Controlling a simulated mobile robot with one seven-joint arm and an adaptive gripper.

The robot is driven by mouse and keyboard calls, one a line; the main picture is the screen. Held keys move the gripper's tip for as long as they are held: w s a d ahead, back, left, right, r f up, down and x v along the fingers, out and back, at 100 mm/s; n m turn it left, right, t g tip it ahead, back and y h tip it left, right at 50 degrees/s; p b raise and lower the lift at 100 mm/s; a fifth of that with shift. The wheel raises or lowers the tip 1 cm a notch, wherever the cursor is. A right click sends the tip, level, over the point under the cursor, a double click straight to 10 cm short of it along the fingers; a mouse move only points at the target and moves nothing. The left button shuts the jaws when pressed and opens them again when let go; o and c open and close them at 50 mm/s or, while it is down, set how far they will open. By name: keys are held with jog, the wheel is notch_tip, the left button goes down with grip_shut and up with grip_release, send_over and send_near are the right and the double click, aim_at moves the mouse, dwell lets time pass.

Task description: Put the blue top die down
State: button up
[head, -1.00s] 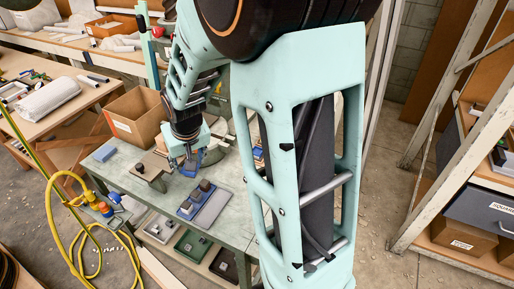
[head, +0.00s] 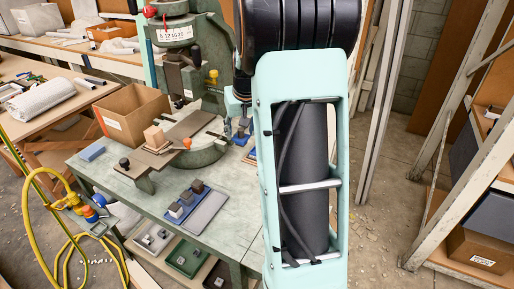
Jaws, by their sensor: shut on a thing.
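My gripper (head: 239,128) is at the right side of the press, partly hidden by my own arm. It is shut on a small blue piece, the blue top die (head: 241,138), which shows low between the fingers. The piece is small here, and I cannot tell whether it touches the bench or hangs just above it. The green fly press (head: 190,65) stands at the back of the bench, left of my gripper.
The green bench (head: 125,178) carries a blue tray (head: 172,213) with grey blocks, a grey tray (head: 205,212), a cardboard box (head: 133,112), wooden blocks (head: 153,138) and a blue block (head: 92,153). The front right of the bench top is clear.

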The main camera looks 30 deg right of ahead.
jog(key=w+d+f, duration=0.2)
jog(key=d, duration=0.1)
jog(key=w+d+f, duration=0.2)
jog(key=d+f, duration=0.1)
jog(key=w+d+f+p, duration=0.1)
jog(key=w+d+f, duration=0.1)
jog(key=d+f, duration=0.1)
jog(key=shift+d+f, duration=0.1)
jog(key=shift+d, duration=0.05)
jog(key=shift+d+f, duration=0.1)
jog(key=shift+f, duration=0.1)
jog(key=shift+d+f, duration=0.1)
jog(key=shift+f, duration=1.5)
jog(key=shift+f, duration=0.2)
jog(key=o, duration=1.3)
jog(key=shift+o, duration=0.2)
jog(key=shift+r, duration=0.1)
